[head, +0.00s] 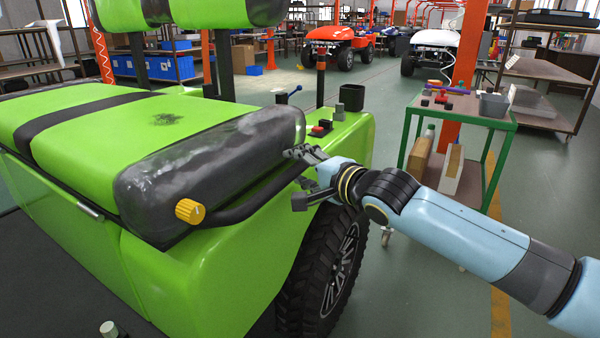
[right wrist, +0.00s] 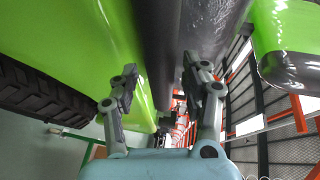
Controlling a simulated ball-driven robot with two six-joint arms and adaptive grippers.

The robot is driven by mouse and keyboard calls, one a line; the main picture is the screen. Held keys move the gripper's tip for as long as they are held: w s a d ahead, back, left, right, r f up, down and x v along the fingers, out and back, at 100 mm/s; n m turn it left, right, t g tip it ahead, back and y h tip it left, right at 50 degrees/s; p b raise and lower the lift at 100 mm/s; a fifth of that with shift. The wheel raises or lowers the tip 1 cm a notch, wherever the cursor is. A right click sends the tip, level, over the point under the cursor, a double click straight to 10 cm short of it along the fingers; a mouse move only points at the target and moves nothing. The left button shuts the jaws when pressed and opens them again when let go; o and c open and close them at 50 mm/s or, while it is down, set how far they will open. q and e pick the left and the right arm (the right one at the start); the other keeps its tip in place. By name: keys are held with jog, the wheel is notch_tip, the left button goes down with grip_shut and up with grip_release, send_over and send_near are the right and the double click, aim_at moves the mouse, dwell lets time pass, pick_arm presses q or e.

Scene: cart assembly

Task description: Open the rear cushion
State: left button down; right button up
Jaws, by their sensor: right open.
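The rear cushion (head: 75,112) is green with a black stripe and a dark, worn front end (head: 210,160). It lies flat on the green cart body (head: 215,275). A black curved bar (head: 250,203) runs along the body below the cushion's end. My right gripper (head: 298,178) is open at the right corner of the cushion's dark end, close to it; contact cannot be told. In the right wrist view, the open fingers (right wrist: 165,98) point toward a dark surface (right wrist: 160,40) with green bodywork on its left. My left gripper is not in view.
A yellow knob (head: 189,211) sticks out near the cushion's front corner. The cart's wheel (head: 325,265) is below my right gripper. Small tools and a dark cup (head: 351,97) sit on the cart's ledge. A green trolley (head: 460,114) stands to the right.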

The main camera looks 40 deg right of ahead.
jog(key=shift+w, duration=0.2)
grip_shut()
dwell(0.4)
